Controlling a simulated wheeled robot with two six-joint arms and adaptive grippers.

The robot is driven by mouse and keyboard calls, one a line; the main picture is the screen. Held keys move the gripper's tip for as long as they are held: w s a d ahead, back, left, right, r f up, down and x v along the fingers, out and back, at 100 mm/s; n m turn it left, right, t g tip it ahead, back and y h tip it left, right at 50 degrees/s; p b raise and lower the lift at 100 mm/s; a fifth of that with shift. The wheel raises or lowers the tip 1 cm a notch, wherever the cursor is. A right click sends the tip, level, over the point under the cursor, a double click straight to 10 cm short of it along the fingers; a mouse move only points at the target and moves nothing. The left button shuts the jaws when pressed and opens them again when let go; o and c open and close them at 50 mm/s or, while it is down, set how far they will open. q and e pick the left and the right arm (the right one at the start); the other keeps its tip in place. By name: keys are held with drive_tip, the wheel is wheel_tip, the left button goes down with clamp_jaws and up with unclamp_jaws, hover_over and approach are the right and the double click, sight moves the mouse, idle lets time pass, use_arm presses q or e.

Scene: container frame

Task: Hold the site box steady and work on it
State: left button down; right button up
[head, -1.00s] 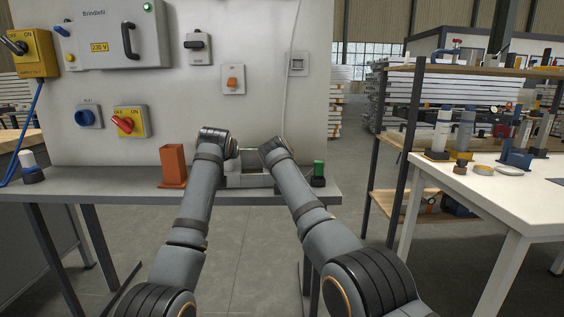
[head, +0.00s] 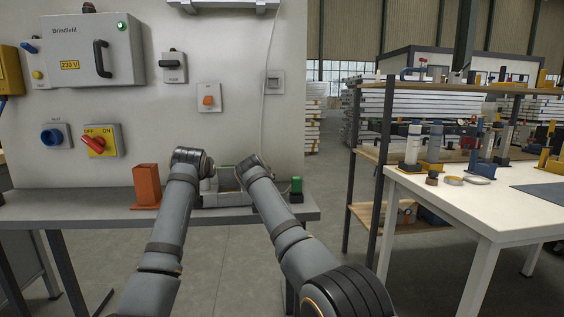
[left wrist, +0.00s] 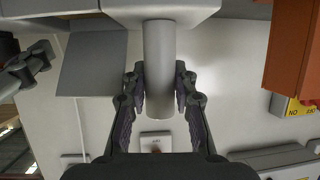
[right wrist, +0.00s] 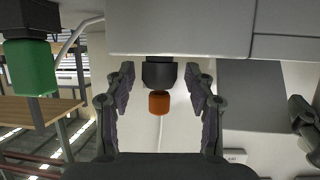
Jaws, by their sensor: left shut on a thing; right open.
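The site box (head: 228,199) is a small pale grey box on the shelf, between my two forearms in the head view; the arms hide part of it. In the left wrist view, my left gripper (left wrist: 160,108) is shut on a round grey bar (left wrist: 159,60) that sticks out from the pale box body (left wrist: 160,10). In the right wrist view, my right gripper (right wrist: 159,100) is open, its fingers on either side of a black knob (right wrist: 158,75) with an orange tip (right wrist: 159,103). The fingers stand apart from it. Both gripper tips are hidden in the head view.
An orange block (head: 147,186) stands left of the box on the grey shelf (head: 90,207). A green-topped piece (head: 296,186) stands close on the right. Behind rises a panel (head: 230,140) with switches and a cable. A white table (head: 470,200) is at right.

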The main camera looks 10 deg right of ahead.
use_arm(q)
drive_tip(key=shift+r, duration=0.1)
use_arm(e)
drive_tip(key=n+y, duration=0.1)
drive_tip(key=y, duration=0.1)
drive_tip(key=n+y, duration=0.1)
drive_tip(key=n, duration=0.1)
drive_tip(key=shift+d+y, duration=0.2)
drive_tip(key=shift+y, duration=0.2)
drive_tip(key=n+g+y, duration=0.1)
drive_tip(key=n+y, duration=0.2)
drive_tip(key=v, duration=1.2)
drive_tip(key=w+d+r+m+t+h, duration=0.1)
drive_tip(key=w+d+r+t+h, duration=0.1)
drive_tip(key=d+r+t+h, duration=0.3)
drive_tip(key=w+d+r+m+t+h, duration=0.1)
drive_tip(key=d+h, duration=0.2)
drive_tip(key=d, duration=0.3)
drive_tip(key=s+d+r+n+t+h, duration=0.3)
drive_tip(key=s+r+n+t+h, duration=0.1)
drive_tip(key=r, duration=0.4)
drive_tip(key=shift+s+d+r+t+h, duration=0.25)
drive_tip(key=shift+s+t+h, duration=0.35)
drive_tip(key=shift+h, duration=0.5)
